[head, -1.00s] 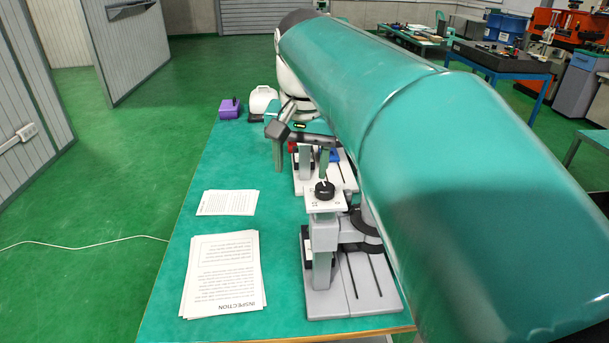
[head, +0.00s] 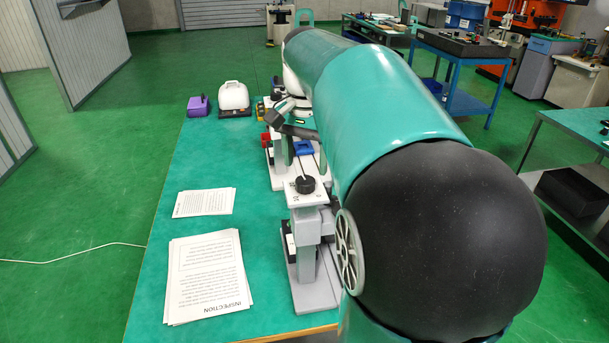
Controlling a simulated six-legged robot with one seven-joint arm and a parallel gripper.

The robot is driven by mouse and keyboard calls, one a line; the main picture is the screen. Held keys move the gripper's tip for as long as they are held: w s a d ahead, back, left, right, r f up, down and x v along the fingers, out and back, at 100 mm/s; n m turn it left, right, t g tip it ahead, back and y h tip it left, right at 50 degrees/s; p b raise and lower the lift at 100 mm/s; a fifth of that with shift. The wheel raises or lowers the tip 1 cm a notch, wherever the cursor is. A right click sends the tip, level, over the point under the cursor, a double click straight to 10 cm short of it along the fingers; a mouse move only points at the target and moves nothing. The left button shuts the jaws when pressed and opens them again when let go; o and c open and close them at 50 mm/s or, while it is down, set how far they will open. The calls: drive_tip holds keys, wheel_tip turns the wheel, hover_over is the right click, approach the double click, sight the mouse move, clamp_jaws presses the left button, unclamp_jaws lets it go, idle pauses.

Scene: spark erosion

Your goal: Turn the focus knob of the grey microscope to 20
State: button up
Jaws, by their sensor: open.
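The grey microscope (head: 306,258) stands at the near end of the green bench, partly hidden by my arm. On its pale top plate (head: 308,199) sits a round black knob (head: 305,184), taken to be the focus knob. The marks around it are too small to read.
Behind stands another pale device with a red part (head: 265,139) and a blue part (head: 303,148). Inspection sheets (head: 206,275) and smaller papers (head: 204,202) lie at left. A purple box (head: 198,105) and white case (head: 233,97) are at the far end.

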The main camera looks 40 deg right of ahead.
sight(305, 179)
drive_tip(key=shift+f, duration=2.35)
drive_tip(key=shift+w, duration=0.1)
drive_tip(key=c, duration=1)
drive_tip(key=shift+n, duration=0.4)
drive_tip(key=n, duration=0.2)
drive_tip(key=shift+n, duration=2.1)
